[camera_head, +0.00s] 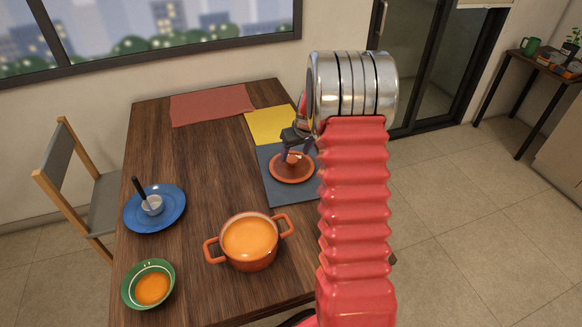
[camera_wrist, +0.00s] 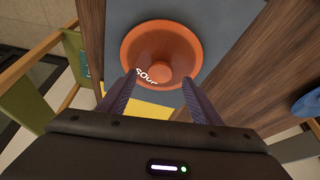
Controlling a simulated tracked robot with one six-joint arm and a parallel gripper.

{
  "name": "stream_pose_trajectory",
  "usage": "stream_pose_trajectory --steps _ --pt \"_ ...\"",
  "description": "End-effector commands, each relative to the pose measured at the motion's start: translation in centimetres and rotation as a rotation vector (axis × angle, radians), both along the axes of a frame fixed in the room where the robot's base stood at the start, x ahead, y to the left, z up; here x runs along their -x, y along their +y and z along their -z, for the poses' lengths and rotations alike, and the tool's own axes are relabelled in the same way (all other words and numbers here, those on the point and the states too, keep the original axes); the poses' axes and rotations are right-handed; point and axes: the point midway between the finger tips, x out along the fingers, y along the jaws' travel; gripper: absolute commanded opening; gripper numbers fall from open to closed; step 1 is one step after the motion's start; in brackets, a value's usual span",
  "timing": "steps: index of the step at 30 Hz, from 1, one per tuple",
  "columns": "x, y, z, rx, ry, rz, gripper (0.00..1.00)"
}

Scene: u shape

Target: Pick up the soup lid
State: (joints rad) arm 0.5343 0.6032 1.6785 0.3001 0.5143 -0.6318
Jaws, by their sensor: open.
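The soup lid (camera_head: 291,171) is a round orange lid with a knob, lying on a dark grey placemat on the table. In the wrist view the lid (camera_wrist: 190,47) shows whole, with white lettering beside its knob (camera_wrist: 161,73). My gripper (camera_head: 291,150) is just above the lid and partly hides it in the head view. In the wrist view my gripper's fingers (camera_wrist: 158,78) are apart, with the knob between or just beyond their tips. I cannot tell whether they touch it. The gripper holds nothing.
An orange pot (camera_head: 252,262) of soup stands on the wooden table (camera_head: 190,185), left of and nearer than the lid. A blue plate (camera_head: 170,222) with a small cup and a green bowl (camera_head: 133,297) of soup are at left. Yellow (camera_head: 268,123) and red (camera_head: 212,106) mats lie behind.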

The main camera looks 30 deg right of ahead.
Motion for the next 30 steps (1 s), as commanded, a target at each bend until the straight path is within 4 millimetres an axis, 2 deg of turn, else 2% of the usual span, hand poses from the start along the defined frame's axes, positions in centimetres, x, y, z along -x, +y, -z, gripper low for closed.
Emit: stream_pose_trajectory --steps 13,24,30 --pt "-0.2 -0.1 0.5 0.001 -0.001 0.0 0.59" --pt "-1.9 -0.2 4.2 0.001 0.0 0.0 0.59" --pt "-2.2 -0.3 4.9 0.001 -0.001 0.001 0.59"
